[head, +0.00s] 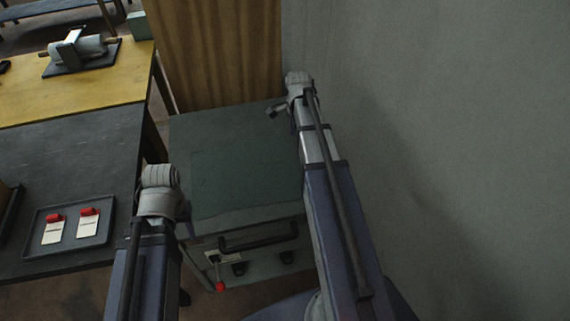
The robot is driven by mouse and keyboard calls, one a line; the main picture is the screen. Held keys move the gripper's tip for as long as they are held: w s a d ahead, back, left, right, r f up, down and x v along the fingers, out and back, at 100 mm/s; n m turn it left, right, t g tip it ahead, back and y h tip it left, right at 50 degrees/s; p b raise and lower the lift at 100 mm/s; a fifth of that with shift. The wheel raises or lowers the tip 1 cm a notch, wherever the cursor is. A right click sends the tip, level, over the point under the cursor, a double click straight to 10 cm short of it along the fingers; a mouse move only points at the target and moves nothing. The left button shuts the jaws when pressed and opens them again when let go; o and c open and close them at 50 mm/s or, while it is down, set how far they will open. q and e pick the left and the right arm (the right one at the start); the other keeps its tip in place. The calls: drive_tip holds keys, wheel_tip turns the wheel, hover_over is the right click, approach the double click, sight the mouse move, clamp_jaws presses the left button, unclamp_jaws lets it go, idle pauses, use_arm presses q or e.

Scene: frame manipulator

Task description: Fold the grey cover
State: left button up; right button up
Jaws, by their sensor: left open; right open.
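A grey-green box (262,272) with a black handle on its front stands between my arms. A dark grey-green sheet or panel, which looks like the grey cover (245,178), lies flat over the near part of its top. My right gripper (274,110) is open and empty over the far right part of the box top. My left gripper (184,218) is open beside the near left corner of the box; my wrist partly hides its fingers. Whether either gripper touches the box or cover is hard to tell.
A red-tipped lever (219,286) hangs at the box front. A grey wall (440,110) is close on the right and a wooden panel (215,50) stands behind. At left, a dark table (75,150) bears a tray (103,238) with red-topped tags.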

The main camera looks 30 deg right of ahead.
sight(295, 162)
wheel_tip(295, 162, down, 10)
drive_tip(key=b, duration=1)
drive_tip(key=shift+c, duration=1)
